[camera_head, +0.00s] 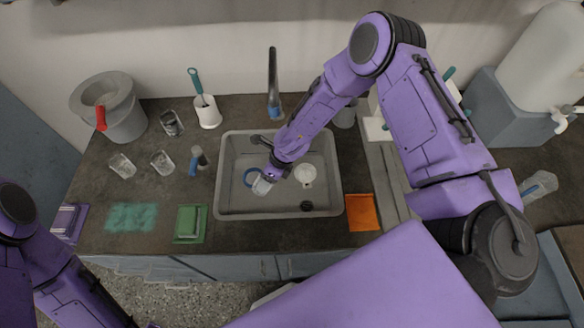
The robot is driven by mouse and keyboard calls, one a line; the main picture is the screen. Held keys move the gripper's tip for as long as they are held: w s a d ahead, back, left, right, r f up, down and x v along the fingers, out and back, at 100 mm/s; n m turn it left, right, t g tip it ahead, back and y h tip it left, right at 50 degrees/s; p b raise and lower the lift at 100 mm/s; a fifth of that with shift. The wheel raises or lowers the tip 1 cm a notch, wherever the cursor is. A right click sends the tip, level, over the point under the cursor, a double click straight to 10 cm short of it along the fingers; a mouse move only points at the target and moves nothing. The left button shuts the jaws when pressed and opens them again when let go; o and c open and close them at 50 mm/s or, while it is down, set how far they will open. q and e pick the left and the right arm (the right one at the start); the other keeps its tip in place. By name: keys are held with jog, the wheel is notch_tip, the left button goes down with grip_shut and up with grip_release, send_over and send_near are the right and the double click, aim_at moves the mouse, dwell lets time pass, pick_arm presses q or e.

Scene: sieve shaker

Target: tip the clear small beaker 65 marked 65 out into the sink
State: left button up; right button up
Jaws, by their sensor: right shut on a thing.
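My right arm reaches over the sink (224,200) from the right. My right gripper (270,174) is shut on a small clear beaker (262,187) and holds it over the left part of the basin. The beaker looks tilted. Its marking is too small to read, and I cannot tell whether anything is in it. A blue ring shows beside the beaker, at its upper left. The fingers are small and partly hidden by the wrist. My left arm comes in at the lower left, and its gripper is outside the picture.
A white round thing (305,174) lies in the sink, right of the gripper. Several clear glasses, including one (122,166), and a grey bucket (110,105) are at the left. A green pad (190,224) and an orange cloth (361,212) flank the sink.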

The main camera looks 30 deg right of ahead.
aim_at(257, 182)
jog(key=shift+w+a+f+g+h+p, duration=0.1)
jog(key=shift+w+a+g+h+p, duration=0.05)
jog(key=shift+a+h+p, duration=0.35)
jog(key=shift+w+a+g+h+p, duration=0.1)
jog(key=shift+a+g+h+p, duration=0.05)
jog(key=shift+a+h+p, duration=0.35)
jog(key=shift+w+a+f+h, duration=0.15)
jog(key=shift+a+f+h, duration=0.3)
jog(key=shift+h, duration=0.15)
jog(key=shift+w+a+g+h+b, duration=0.15)
jog(key=shift+a+g+h+b, duration=0.15)
jog(key=shift+a+h+b, duration=0.2)
jog(key=shift+a, duration=0.15)
jog(key=shift+w+h, duration=0.1)
jog(key=shift+h, duration=0.2)
